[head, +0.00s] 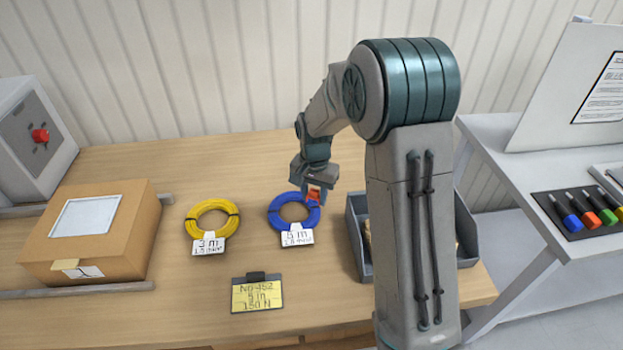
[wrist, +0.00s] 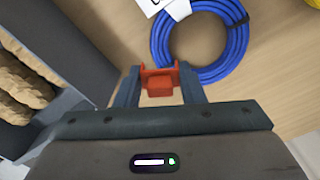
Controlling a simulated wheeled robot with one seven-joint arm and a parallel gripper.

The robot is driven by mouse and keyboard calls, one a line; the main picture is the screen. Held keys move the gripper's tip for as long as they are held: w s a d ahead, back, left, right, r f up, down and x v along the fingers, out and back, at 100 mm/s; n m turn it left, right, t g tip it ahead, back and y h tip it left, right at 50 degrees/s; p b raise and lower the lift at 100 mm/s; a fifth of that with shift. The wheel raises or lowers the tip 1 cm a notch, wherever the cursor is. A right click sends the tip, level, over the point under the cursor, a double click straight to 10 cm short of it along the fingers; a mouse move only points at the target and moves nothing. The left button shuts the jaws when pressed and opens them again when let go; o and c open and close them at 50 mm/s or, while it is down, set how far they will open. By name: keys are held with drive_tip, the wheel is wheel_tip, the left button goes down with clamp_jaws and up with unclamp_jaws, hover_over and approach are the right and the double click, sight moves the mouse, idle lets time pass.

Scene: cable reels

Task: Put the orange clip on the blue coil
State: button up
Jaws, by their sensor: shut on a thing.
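The blue coil (head: 273,222) lies flat on the wooden table with a white tag reading "5 m" at its front. It also shows at the top of the wrist view (wrist: 238,45). My gripper (head: 314,194) is at the coil's right side in the head view. In the wrist view my gripper (wrist: 160,84) is shut on the orange clip (wrist: 160,86). The clip's far end is close to the coil's near edge there. I cannot tell whether the clip touches the coil. In the head view the clip (head: 314,197) appears over the coil's right rim.
A yellow coil (head: 190,222) with a "3 m" tag lies left of the blue one. A grey bin (head: 355,240) stands close on the right, partly behind my arm. A cardboard box (head: 130,235) is at the left.

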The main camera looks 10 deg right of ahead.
sight(314, 217)
drive_tip(key=shift+s+f+b, duration=0.1)
drive_tip(key=shift+f+b, duration=1.2)
drive_tip(key=shift+f, duration=0.9)
drive_tip(key=shift+s+f, duration=0.1)
drive_tip(key=shift+f, duration=0.05)
drive_tip(key=shift+f+b, duration=1.25)
drive_tip(key=shift+b, duration=0.15)
drive_tip(key=shift+o, duration=0.2)
drive_tip(key=shift+s+f, duration=0.1)
drive_tip(key=shift+f, duration=0.1)
idle(0.4)
drive_tip(key=o, duration=1.3)
drive_tip(key=shift+r, duration=0.25)
drive_tip(key=shift+r+p, duration=2.1)
drive_tip(key=shift+r, duration=1.25)
